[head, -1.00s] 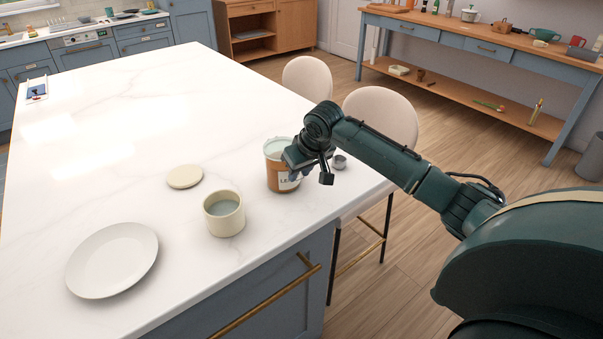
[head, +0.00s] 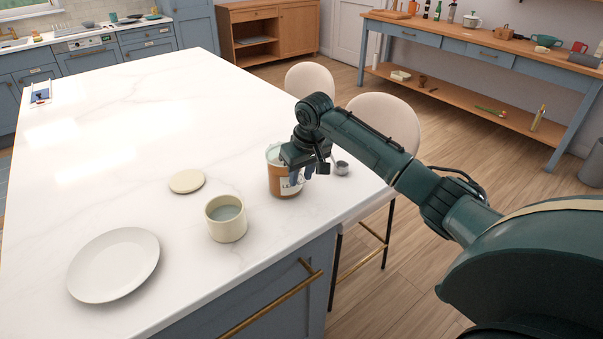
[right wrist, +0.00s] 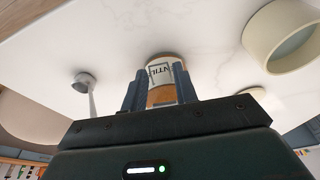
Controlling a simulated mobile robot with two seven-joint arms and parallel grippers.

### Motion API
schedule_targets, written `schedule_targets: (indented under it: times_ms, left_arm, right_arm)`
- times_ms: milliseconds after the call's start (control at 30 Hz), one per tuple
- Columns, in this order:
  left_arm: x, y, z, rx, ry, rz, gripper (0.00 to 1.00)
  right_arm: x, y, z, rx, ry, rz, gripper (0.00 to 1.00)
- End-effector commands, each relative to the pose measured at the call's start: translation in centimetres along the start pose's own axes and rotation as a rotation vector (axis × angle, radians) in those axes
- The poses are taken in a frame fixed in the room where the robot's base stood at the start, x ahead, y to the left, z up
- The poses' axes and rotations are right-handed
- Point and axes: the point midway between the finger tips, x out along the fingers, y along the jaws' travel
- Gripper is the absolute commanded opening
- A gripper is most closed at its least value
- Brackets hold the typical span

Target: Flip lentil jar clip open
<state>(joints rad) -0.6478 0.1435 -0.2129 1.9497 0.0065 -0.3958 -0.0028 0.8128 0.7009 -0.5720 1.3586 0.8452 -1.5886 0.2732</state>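The lentil jar (head: 283,184) stands upright on the white island top, with a pale lid, orange-brown contents and a white label. In the right wrist view the jar (right wrist: 162,96) shows between and beyond the fingers, its label upside down. My right gripper (head: 301,174) is at the jar's right side, pointing down at it. In the wrist view its two dark blue fingers (right wrist: 160,90) are apart, with no clear grip on the jar. I cannot make out the clip; the gripper hides part of the jar's side. My left gripper is not in view.
A small metal scoop (head: 342,168) lies just right of the jar. A cream pot (head: 226,226), a round cream lid (head: 187,181) and a white plate (head: 113,265) are to the left. Two stools (head: 385,118) stand beyond the island's right edge.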

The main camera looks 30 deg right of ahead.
Motion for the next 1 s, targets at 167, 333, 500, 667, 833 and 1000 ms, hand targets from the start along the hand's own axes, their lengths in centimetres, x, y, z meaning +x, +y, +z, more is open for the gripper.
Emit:
schedule_targets:
  times_ms: [167,333,500,667,833,1000]
  left_arm:
    - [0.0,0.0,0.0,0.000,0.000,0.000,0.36]
    - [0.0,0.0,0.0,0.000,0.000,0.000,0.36]
    - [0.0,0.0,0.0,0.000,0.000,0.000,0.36]
    - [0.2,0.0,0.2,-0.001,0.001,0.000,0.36]
    - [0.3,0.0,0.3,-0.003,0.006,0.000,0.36]
    - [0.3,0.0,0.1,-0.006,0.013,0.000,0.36]
  right_arm:
    - [0.0,0.0,0.0,0.000,0.000,0.000,0.44]
    - [0.0,0.0,0.0,0.000,0.000,0.000,0.47]
    - [-0.4,0.0,0.0,0.000,0.002,0.000,0.47]
    - [-2.4,0.0,-0.1,0.000,0.005,0.000,0.47]
    - [-6.3,0.0,-0.1,-0.001,0.007,0.000,0.47]
    - [-9.9,0.0,-0.1,0.000,0.006,0.001,0.47]
